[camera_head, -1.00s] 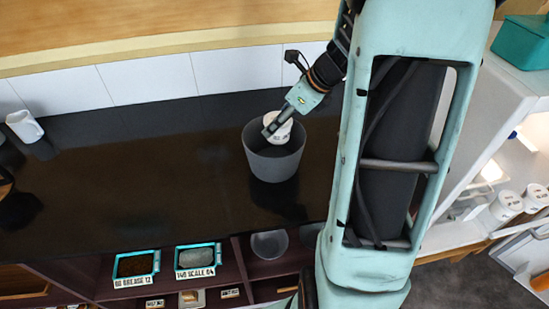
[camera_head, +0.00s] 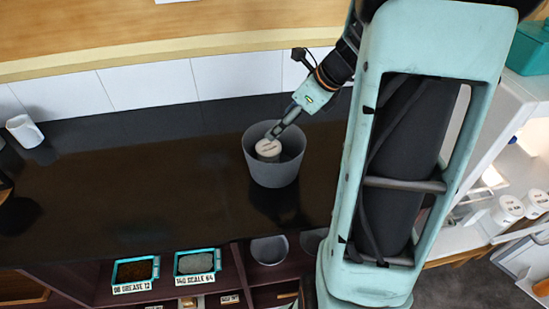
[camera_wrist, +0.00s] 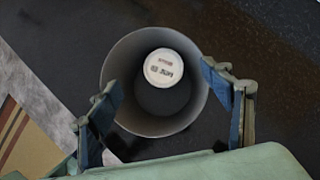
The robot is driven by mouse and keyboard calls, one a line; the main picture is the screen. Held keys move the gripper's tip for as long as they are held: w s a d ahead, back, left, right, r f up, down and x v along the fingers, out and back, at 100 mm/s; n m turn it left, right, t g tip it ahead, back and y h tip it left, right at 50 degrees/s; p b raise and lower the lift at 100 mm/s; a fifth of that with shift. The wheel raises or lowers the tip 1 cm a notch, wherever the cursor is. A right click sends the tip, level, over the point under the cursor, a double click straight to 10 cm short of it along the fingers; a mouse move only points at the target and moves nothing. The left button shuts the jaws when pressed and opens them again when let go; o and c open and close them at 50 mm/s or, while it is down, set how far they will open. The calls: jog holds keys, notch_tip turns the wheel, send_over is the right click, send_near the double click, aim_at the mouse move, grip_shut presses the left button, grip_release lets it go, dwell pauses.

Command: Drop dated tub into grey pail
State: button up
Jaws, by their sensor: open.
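The grey pail (camera_head: 272,174) stands upright on the dark counter. The white tub (camera_head: 268,149), with dark print on its lid, is inside the pail; the wrist view shows it too (camera_wrist: 164,68), lid facing me, near the pail's far wall. My gripper (camera_head: 273,133) is above the pail's rim, pointing down at it. In the wrist view my gripper's fingers (camera_wrist: 165,115) are spread apart with nothing between them, one on each side of the grey pail (camera_wrist: 142,124). The tub is apart from the fingers.
A white mug (camera_head: 24,131) stands at the counter's left. Labelled trays (camera_head: 136,273) sit on the shelf below the counter. More white tubs (camera_head: 508,209) stand on the shelf at right. The counter (camera_head: 150,190) left of the pail is clear.

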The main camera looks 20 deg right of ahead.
jog(key=v, duration=0.9)
jog(key=shift+r, duration=0.15)
